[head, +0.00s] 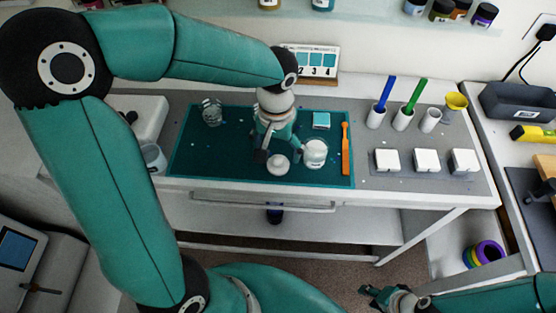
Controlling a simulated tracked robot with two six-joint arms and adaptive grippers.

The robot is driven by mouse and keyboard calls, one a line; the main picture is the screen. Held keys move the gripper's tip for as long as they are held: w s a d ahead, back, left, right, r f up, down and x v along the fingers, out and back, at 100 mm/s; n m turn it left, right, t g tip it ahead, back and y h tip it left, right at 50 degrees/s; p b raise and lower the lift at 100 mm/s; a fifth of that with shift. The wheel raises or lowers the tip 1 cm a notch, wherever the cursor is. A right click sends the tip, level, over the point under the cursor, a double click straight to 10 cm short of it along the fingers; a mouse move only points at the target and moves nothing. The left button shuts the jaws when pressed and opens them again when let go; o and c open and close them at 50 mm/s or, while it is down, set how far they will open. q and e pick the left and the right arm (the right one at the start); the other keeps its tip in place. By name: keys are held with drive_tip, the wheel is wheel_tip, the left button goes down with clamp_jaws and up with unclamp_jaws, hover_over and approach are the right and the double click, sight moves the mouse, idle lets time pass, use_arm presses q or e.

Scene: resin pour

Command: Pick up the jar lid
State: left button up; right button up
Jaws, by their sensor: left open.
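The jar lid (278,164), a round pale piece with a small raised top, appears to lie on the teal mat (215,165) near its front edge. A glass jar with white contents (315,154) stands just right of it. My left gripper (279,152) points down, open, just above and behind the lid. One finger shows on the left and one on the right; contact with the lid cannot be made out. My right gripper (385,296) is low at the bottom right, away from the bench; its jaw state is unclear.
An orange stick (346,149) and a teal square (321,120) lie right of the jar. A clear glass vessel (212,111) stands back left. White cups hold a blue stick (385,95) and a green stick (415,97). Several white blocks (425,160) sit right. The mat's front left is clear.

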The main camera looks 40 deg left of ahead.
sight(278, 159)
use_arm(q)
drive_tip(key=f, duration=0.4)
drive_tip(key=shift+w+d, duration=0.1)
drive_tip(key=shift+d, duration=0.1)
drive_tip(key=c, duration=0.9)
